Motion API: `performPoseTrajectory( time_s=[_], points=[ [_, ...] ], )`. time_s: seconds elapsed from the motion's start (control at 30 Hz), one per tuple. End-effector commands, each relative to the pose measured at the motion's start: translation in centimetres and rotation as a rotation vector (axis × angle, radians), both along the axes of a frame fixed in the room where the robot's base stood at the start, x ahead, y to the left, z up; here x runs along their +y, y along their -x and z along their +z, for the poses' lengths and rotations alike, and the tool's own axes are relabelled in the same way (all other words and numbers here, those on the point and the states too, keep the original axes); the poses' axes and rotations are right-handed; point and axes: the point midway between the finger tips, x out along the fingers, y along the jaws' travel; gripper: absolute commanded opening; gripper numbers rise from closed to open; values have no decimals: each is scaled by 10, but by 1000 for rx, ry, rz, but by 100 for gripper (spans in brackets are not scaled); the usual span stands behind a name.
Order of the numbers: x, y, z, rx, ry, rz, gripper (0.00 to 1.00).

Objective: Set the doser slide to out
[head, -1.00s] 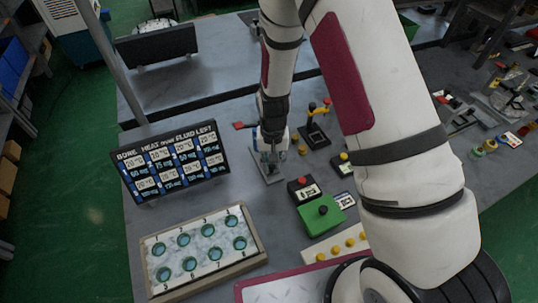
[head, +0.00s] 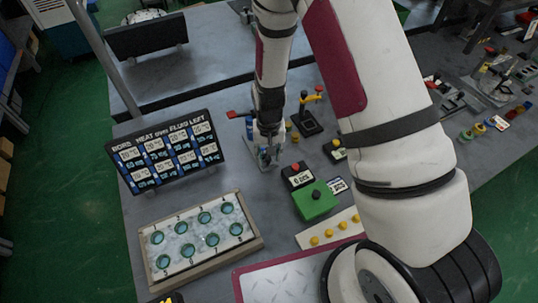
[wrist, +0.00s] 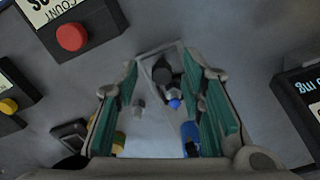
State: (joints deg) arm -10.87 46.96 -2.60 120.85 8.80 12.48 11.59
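A small grey plate fixture (head: 257,165), apparently the doser, stands on the bench directly below my gripper (head: 266,153). In the wrist view its light plate (wrist: 150,125) carries a dark upright knob (wrist: 163,73) and a small blue ball (wrist: 174,103). My gripper (wrist: 161,72) is open there, with one teal-padded finger on each side of the knob. I see no clear contact with either finger. The slide's track and its in or out marks are not readable. In the head view my gripper hides most of the fixture.
A red-button counter box (head: 297,177) and a green box with a black knob (head: 315,200) stand close right. A yellow-handled lever stand (head: 306,120) is behind right.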

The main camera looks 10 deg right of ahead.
Motion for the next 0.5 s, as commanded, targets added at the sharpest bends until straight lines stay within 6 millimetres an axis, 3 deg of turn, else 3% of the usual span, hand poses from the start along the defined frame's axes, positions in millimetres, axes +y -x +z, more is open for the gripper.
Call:
performPoseTrajectory(
  time_s=[0.5],
  points=[
    [0,0,91,-3,0,0,36]
  ],
)
